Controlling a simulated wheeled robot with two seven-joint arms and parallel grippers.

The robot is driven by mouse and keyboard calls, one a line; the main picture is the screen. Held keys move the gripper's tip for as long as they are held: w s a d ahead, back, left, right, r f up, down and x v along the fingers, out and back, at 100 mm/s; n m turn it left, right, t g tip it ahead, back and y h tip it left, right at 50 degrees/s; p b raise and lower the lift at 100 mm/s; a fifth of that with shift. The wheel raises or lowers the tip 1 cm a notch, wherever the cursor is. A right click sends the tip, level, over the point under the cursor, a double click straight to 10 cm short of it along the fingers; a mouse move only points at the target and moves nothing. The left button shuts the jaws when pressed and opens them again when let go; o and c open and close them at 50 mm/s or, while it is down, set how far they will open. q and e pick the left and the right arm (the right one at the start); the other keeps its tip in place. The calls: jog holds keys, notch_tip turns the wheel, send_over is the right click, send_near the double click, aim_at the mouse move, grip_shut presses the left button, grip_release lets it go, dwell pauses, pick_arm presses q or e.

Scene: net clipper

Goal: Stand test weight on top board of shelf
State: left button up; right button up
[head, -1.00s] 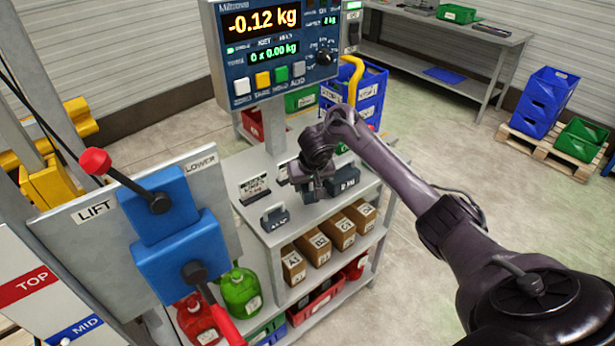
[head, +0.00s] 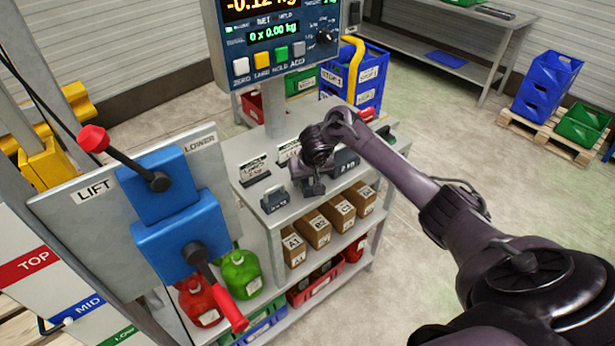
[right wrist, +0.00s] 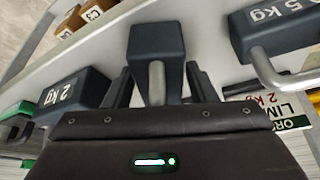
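Dark test weights stand on the grey top board of the shelf (head: 240,161). The right wrist view shows a 2 kg weight (right wrist: 75,93) at left, a weight marked 5 kg, its label partly cut off (right wrist: 275,30), at right, and a middle weight (right wrist: 156,42) with a metal handle. My right gripper (head: 312,188) is low over the board. Its fingers (right wrist: 157,85) are open on both sides of the middle weight's handle, with gaps visible. In the head view the gripper largely hides that weight. A small weight (head: 275,200) and the 2 kg weight (head: 345,162) stand beside it. My left gripper is not in view.
Cartons (head: 314,230) and jugs (head: 241,274) fill the lower boards. A blue lever box (head: 175,215) is at left. Open floor lies at right.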

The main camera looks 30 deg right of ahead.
jog(key=shift+o, duration=0.9)
jog(key=shift+r, duration=0.25)
jog(key=p+v, duration=0.1)
jog(key=v, duration=0.5)
jog(key=shift+r+p, duration=0.35)
jog(key=shift+r, duration=0.05)
jog(key=p+v, duration=0.3)
jog(key=v, duration=0.1)
jog(key=shift+s+a+r+p, duration=0.15)
jog(key=shift+s+r+p, duration=0.3)
jog(key=shift+p, duration=0.15)
jog(key=shift+f, duration=0.1)
